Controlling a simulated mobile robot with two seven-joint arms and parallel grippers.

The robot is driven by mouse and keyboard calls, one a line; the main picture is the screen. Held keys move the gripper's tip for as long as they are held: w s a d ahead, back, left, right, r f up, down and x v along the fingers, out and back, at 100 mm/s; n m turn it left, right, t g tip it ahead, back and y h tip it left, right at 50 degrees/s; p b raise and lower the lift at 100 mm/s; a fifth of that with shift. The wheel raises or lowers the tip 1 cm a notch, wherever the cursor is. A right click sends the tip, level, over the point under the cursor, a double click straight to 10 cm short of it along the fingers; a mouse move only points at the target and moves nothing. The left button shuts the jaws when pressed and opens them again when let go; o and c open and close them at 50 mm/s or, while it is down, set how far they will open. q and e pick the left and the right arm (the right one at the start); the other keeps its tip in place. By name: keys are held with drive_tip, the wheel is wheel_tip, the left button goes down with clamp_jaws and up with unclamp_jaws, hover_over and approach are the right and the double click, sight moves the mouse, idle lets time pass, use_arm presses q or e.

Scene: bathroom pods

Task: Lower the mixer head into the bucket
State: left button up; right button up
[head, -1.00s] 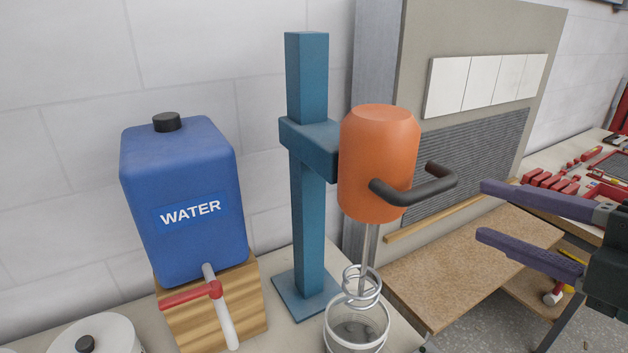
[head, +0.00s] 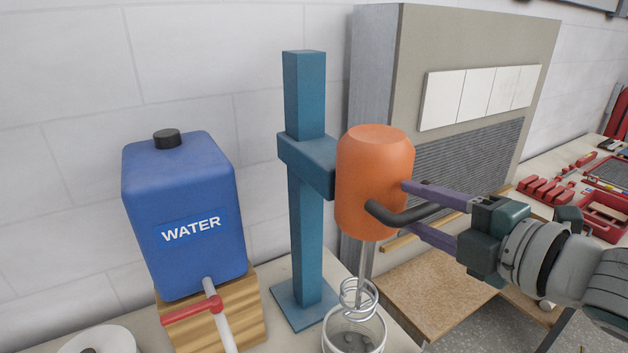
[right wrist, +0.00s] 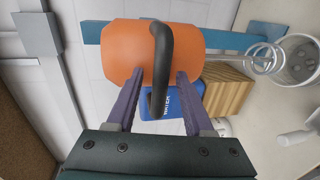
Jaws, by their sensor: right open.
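The orange mixer head (head: 374,180) hangs on a blue stand (head: 305,220), its whisk (head: 359,297) just above and partly within the mouth of the bucket (head: 354,335). A black handle (head: 412,214) sticks out from the mixer head. My right gripper (head: 408,206) is open, its purple fingers on either side of the handle. In the right wrist view the handle (right wrist: 160,65) runs between the two fingertips (right wrist: 160,75), with gaps visible beside it. The whisk (right wrist: 265,58) and bucket (right wrist: 303,60) lie at the right there. My left gripper is not in view.
A blue water container (head: 185,215) with a red-handled tap (head: 192,309) stands on a wooden block (head: 245,310) to the left. A panel with white tiles (head: 480,97) stands behind my right arm. Red tools (head: 550,190) lie on a bench at right.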

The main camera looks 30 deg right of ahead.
drive_tip(key=shift+c, duration=0.2)
clamp_jaws()
idle(1.1)
